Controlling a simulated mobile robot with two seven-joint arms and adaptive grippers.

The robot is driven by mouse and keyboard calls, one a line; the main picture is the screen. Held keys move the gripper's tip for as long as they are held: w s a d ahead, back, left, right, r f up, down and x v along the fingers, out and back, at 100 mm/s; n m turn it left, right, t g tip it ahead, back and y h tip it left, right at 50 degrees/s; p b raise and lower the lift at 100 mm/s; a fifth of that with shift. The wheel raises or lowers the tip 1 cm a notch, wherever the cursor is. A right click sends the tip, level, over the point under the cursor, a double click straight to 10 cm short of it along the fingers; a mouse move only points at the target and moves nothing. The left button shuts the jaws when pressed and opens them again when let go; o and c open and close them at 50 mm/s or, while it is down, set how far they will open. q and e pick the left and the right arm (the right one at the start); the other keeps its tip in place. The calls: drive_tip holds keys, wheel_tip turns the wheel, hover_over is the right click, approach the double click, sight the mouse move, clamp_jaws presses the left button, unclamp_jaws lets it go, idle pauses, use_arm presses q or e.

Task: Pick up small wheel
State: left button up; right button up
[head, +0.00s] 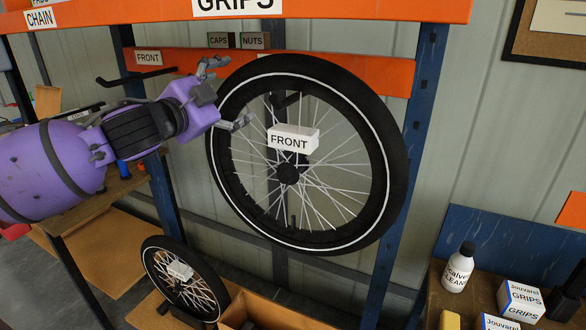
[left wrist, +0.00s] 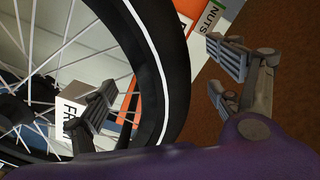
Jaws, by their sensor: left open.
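The small wheel (head: 152,262) stands low in the head view, below the shelf, with a black tyre, pale spokes and a small white label. A large wheel (head: 385,205) marked FRONT hangs upright on the rack, with a black tyre and a white line. My left gripper (head: 240,94) is open at the large wheel's upper left rim. In the left wrist view its fingers (left wrist: 163,82) are spread with the large wheel's tyre (left wrist: 178,75) between them; I cannot tell whether they touch it. My right gripper is not in view.
An orange beam (head: 400,78) and blue posts (head: 410,150) frame the hanging wheel. A cardboard box (head: 265,308) is beside the small wheel. At lower right, a bench (head: 440,290) holds a white bottle (head: 458,268) and GRIPS boxes (head: 520,300).

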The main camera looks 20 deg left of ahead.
use_arm(q)
drive_tip(key=w, duration=0.3)
drive_tip(key=shift+w+d+f+b, duration=0.15)
drive_tip(key=shift+w+f+b, duration=0.15)
drive_tip(key=shift+f+b, duration=0.1)
drive_tip(key=shift+w+r, duration=0.15)
drive_tip(key=shift+w, duration=0.15)
drive_tip(key=shift+r, duration=0.1)
clamp_jaws()
drive_tip(key=shift+r, duration=0.25)
